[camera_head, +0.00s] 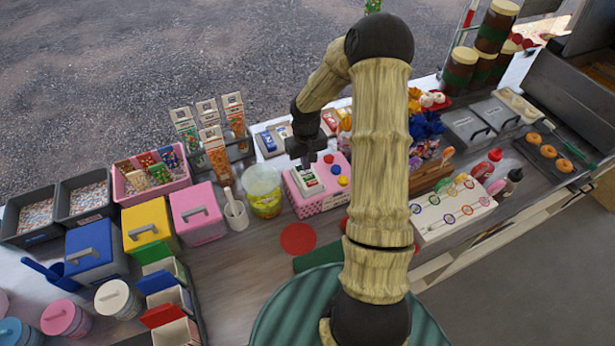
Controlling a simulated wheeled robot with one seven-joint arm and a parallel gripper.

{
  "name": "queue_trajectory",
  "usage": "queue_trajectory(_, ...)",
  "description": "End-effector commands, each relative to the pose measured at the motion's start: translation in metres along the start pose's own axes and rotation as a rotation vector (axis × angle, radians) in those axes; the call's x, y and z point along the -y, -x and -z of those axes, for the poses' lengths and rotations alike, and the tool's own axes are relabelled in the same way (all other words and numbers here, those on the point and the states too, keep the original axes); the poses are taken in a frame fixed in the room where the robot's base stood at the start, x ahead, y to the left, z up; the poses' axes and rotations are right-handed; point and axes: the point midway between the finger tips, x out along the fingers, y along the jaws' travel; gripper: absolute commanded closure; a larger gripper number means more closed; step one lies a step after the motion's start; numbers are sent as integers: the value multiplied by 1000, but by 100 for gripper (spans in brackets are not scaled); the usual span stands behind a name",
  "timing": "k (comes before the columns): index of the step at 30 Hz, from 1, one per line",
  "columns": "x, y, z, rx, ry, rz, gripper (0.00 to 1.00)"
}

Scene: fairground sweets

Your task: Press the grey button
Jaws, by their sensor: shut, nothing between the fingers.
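A pink box (318,200) with a dotted front stands on the counter near the middle of the head view. Its top carries a white and green panel (308,183) on the left. I cannot make out a grey button; my gripper and arm cover part of the area. My dark gripper (306,163) points down over the back left of the box, close above the panel. It is shut and empty. I cannot tell whether it touches the box.
Upright cartons (216,155) stand farther left. A flat red disc (298,238) lies in front. Pink, yellow and blue lidded bins line the left.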

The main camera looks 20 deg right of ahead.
Motion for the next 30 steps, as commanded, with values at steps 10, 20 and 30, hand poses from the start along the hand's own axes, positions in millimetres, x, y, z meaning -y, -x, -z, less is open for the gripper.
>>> queue_trajectory(10, 0, -1, 0, 0, 0, 0, 100)
queue_trajectory(20, 0, -6, 0, 0, 0, 0, 100)
queue_trajectory(30, 0, -12, 0, 0, 0, 0, 100)
